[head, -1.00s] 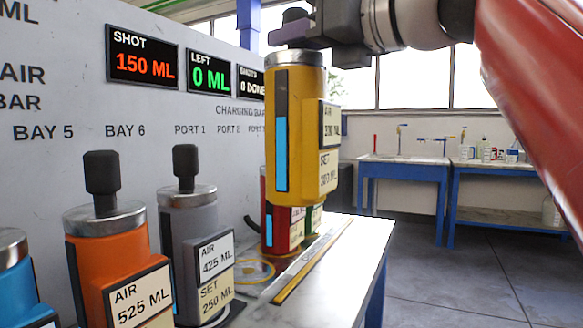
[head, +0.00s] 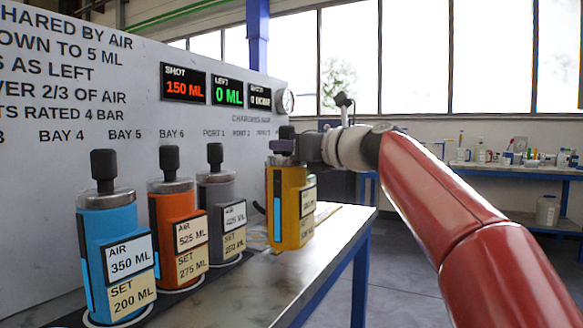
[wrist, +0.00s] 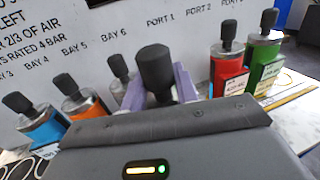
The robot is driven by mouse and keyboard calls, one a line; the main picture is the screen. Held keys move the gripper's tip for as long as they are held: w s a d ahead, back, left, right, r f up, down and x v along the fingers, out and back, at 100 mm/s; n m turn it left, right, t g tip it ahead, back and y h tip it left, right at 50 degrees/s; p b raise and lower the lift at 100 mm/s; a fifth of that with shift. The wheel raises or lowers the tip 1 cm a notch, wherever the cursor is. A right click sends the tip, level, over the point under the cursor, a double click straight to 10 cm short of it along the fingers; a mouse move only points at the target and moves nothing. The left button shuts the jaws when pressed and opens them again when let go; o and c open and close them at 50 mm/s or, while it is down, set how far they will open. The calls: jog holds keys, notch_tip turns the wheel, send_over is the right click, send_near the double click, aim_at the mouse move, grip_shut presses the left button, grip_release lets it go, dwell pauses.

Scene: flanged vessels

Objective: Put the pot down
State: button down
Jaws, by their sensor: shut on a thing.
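The yellow pot (head: 292,215) hangs upright from my gripper (head: 284,146) in the head view, with a blue level strip on its side and two white labels. My gripper is shut on the black knob at its top, and this knob (wrist: 155,70) stands between the purple fingers in the wrist view. The pot appears at the bench's front edge, beside the grey pot (head: 221,210). I cannot tell how far its base is above the bench. Its body is hidden in the wrist view.
A blue pot (head: 113,260) and an orange pot (head: 178,235) stand left on the bench (head: 310,262). A red pot (wrist: 227,70) and a green pot (wrist: 263,62) stand right in the wrist view. The marked panel (head: 60,100) rises behind. Bay rings (wrist: 15,168) show at lower left.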

aim_at(289, 164)
jog(key=shift+w+f, duration=0.15)
jog(key=shift+f, duration=0.05)
notch_tip(289, 164, down, 4)
jog(key=b, duration=0.3)
jog(key=shift+r+b, duration=0.2)
jog(key=shift+b, duration=0.1)
jog(key=shift+r, duration=0.2)
jog(key=shift+f, duration=0.1)
jog(key=c, duration=1.5)
grip_release()
jog(key=shift+f, duration=0.15)
jog(key=o, duration=0.4)
jog(key=shift+d, duration=0.1)
